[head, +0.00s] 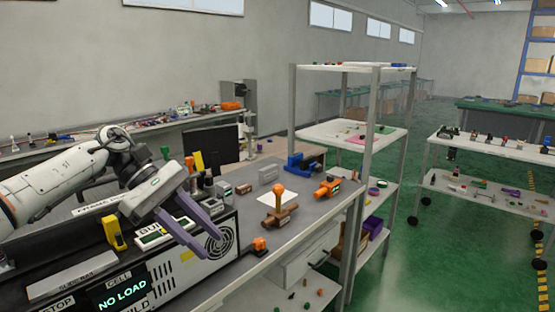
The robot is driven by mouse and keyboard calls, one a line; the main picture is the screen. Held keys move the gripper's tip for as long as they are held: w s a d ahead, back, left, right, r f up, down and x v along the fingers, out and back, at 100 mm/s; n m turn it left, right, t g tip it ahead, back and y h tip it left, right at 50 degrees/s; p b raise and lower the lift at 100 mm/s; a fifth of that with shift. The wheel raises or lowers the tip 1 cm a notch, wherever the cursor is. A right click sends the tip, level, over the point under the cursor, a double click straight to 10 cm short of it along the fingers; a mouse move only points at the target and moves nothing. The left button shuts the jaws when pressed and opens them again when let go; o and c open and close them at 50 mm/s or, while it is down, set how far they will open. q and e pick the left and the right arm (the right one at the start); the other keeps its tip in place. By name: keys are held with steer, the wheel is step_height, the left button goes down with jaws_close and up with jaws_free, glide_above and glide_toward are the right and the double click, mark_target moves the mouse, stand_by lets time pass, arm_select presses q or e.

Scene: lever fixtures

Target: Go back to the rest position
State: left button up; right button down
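My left gripper (211,244) reaches in from the left, its two purple fingers apart and pointing down to the right, with nothing seen between them. It is above or in front of the black machine box (160,285), whose screen reads "NO LOAD"; the exact gap cannot be told. A brown lever fixture with an orange knob (279,206) stands on the grey bench (240,285), to the right of the fingers and apart from them. An orange fixture (327,187) and a blue fixture (300,166) are farther back. My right gripper is not in view.
A small orange part (259,245) sits near the bench's front edge. A yellow device (114,234) stands on the box. A metal shelf rack (367,140) rises at the bench's right end. Open green floor (445,255) lies right, before a white cart (490,195).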

arm_select(q)
steer(key=s+d+f+n+t+h, duration=0.3)
steer(key=d+f+n+h, duration=0.2)
steer(key=d+n, duration=0.45)
steer(key=s+d+f+n+t+h, duration=0.25)
steer(key=d+f+n+h, duration=0.3)
steer(key=d+n, duration=0.4)
steer(key=s+a+f+n+t+y, duration=0.3)
steer(key=a+f+n+t+y, duration=0.25)
steer(key=f+n, duration=0.6)
steer(key=s+a+f+n+t+y, duration=0.3)
steer(key=a+f+n+t+y, duration=0.25)
steer(key=n, duration=1.15)
steer(key=s+a+f+n+g+y, duration=0.3)
steer(key=s+a+f+n, duration=0.2)
steer(key=s+f, duration=0.2)
steer(key=s+a+f+n+g+y, duration=0.3)
steer(key=s+a+f+n, duration=0.2)
steer(key=s, duration=0.5)
step_height(320, 180, down, 2)
steer(key=shift+s+a+f+n, duration=0.1)
steer(key=shift+s+a+n, duration=0.2)
steer(key=shift+s+n, duration=0.05)
